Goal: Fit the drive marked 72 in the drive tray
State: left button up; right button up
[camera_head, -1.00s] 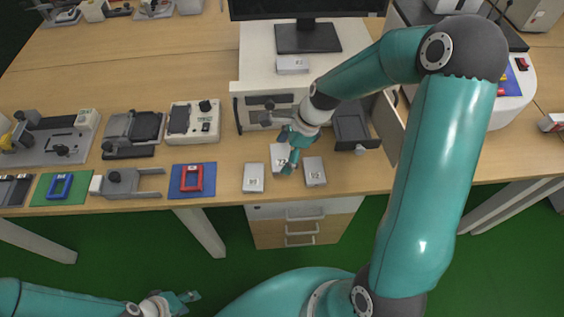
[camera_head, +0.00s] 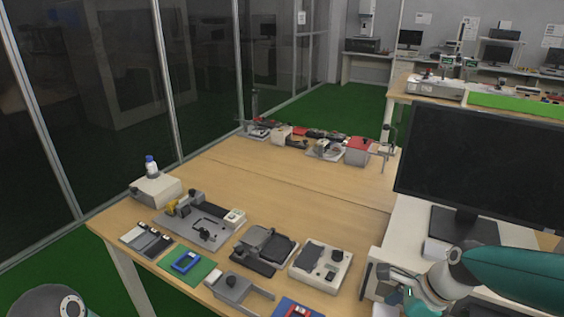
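A pale block (camera_head: 434,249) that looks like a drive lies by the monitor stand at the right. No number can be read on it. No drive marked 72 can be made out in this view, and the other pale drives seen earlier are out of the frame. I cannot identify the drive tray here. The end of my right arm shows at the lower right, with its gripper (camera_head: 418,292) partly cut off by the bottom edge. Its fingers and anything between them cannot be made out. Only a rounded part of my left arm shows at the lower left; its gripper is out of view.
A large monitor (camera_head: 486,170) stands at the right. On the wooden bench are a blue frame (camera_head: 186,262) on a green mat, a red frame (camera_head: 299,312) on a blue mat, a grey railed bracket (camera_head: 238,290) and several fixtures. The bench middle (camera_head: 270,195) is clear.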

jog(key=w+a+f+n+g, duration=0.1)
jog(key=a+f+n, duration=0.1)
jog(key=n, duration=0.3)
jog(key=w+a+f+n+g+h, duration=0.1)
jog(key=w+a+f+n+g, duration=0.1)
jog(key=f+n, duration=0.3)
jog(key=w+a+f+n+g, duration=0.1)
jog(key=a+f+n+g, duration=0.1)
jog(key=f+n, duration=0.2)
jog(key=shift+w+a+f+n, duration=0.2)
jog(key=shift+w+a+n, duration=0.1)
jog(key=shift+w+n, duration=0.1)
jog(key=n, duration=0.2)
jog(key=d+n+g+h, duration=0.1)
jog(key=d+r+n+h, duration=0.1)
jog(key=n, duration=0.1)
jog(key=shift+w+d+n, duration=0.2)
jog(key=shift+n, duration=0.1)
jog(key=shift+s+d+r+n+h, duration=0.15)
jog(key=shift+n+h, duration=0.15)
jog(key=shift+n, duration=0.15)
jog(key=shift+s+d+r+n+h, duration=0.15)
jog(key=shift+n+h, duration=0.15)
jog(key=shift+n, duration=0.15)
jog(key=shift+a+f, duration=0.1)
jog(key=shift+f, duration=0.05)
